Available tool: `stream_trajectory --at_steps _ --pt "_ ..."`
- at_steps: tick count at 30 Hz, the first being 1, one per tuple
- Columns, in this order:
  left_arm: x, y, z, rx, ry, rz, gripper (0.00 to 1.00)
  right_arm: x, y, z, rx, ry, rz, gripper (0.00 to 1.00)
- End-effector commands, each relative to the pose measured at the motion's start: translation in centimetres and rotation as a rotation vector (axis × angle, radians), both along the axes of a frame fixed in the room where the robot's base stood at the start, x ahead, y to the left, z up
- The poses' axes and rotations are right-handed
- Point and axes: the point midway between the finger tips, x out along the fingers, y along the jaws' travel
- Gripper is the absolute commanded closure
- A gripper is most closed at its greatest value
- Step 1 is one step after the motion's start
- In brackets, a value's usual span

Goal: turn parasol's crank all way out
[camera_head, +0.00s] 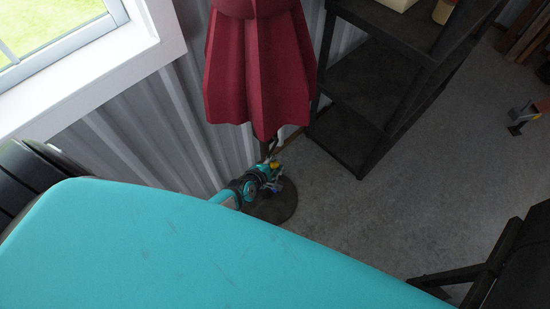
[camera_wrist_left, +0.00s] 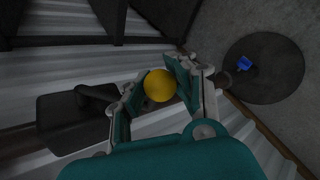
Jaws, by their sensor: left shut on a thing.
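The closed dark red parasol (camera_head: 258,70) hangs upright by the corrugated wall, over its round dark base (camera_head: 275,205), which also shows in the left wrist view (camera_wrist_left: 280,75). The crank's yellow knob (camera_wrist_left: 158,86) is between the fingers of my left gripper (camera_wrist_left: 155,92), which is shut on it. In the head view the knob (camera_head: 273,166) is a small yellow spot at my left gripper (camera_head: 267,174), just below the canopy. A dark box-like part (camera_wrist_left: 72,125) with a bent arm lies left of the fingers. My right gripper is out of view.
A dark shelf unit (camera_head: 365,90) stands close to the right of the parasol. A small blue piece (camera_wrist_left: 244,63) shows at the base. A window (camera_head: 65,45) is at the upper left. Grey floor (camera_head: 400,190) is open right of the base; a dark frame (camera_head: 500,265) is lower right.

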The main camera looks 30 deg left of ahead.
Motion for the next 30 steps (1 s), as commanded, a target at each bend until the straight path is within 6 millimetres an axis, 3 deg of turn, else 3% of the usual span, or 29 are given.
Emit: stream_trajectory --at_steps 1,5,17,30 --pt "-0.4 -0.1 -0.3 -0.001 0.008 -0.002 0.76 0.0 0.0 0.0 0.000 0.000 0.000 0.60" --pt "-0.3 -0.1 -0.2 -0.001 0.007 -0.001 0.60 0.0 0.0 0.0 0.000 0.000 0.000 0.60" --pt "-0.9 -0.1 0.3 -0.004 0.004 0.000 0.60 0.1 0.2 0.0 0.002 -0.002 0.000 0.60" --pt "-7.6 0.7 4.9 -0.003 0.004 0.001 0.60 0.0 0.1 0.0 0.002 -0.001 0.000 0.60"
